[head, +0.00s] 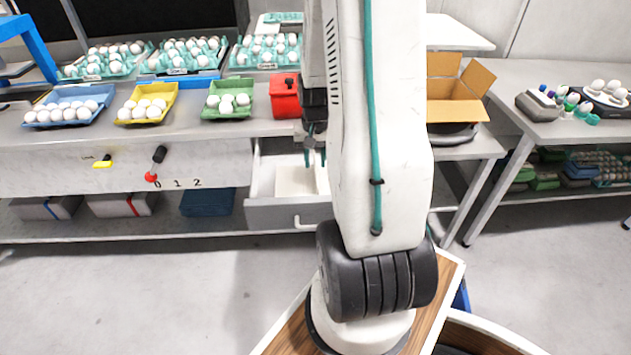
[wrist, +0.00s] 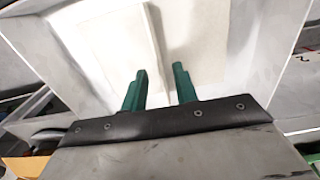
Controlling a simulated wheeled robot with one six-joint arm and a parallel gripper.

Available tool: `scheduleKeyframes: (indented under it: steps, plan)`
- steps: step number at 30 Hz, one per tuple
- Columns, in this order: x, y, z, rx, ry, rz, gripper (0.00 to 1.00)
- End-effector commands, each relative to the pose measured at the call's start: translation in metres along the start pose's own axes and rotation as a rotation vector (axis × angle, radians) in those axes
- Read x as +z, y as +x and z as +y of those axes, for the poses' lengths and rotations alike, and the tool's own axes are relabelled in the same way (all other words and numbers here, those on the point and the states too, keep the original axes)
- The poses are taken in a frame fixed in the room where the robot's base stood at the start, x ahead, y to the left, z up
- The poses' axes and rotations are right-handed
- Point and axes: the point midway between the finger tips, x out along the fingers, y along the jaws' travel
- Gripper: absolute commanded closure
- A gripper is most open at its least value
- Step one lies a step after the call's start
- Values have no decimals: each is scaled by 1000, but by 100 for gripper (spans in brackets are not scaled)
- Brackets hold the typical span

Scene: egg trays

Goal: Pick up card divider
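An open drawer (head: 262,185) under the counter holds a pale cream card divider (head: 295,181) lying inside. In the wrist view the cream card (wrist: 110,45) fills much of the drawer floor, and a thin raised or overlapping edge runs down its middle. I cannot tell whether that edge is a separate sheet. My gripper (head: 316,158) points down over the drawer. My arm hides the drawer's right part in the head view.
On the counter above stand blue (head: 68,107), yellow (head: 146,103) and green (head: 228,102) egg trays and a red box (head: 285,97). An open cardboard box (head: 455,105) stands to the right. The drawer walls surround the card closely.

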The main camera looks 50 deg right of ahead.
Motion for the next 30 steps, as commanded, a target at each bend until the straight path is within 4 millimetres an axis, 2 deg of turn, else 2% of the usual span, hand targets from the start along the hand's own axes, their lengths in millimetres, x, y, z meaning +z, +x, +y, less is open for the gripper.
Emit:
scheduleKeyframes:
  steps: [12,16,22,25,30]
  plan:
    - [-6,54,3,0,-3,-5,71]
    - [-6,61,2,0,-3,-1,71]
    - [-6,61,2,0,-3,0,71]
    - [-6,61,2,0,-3,0,99]
    - [-6,61,2,0,-3,0,100]
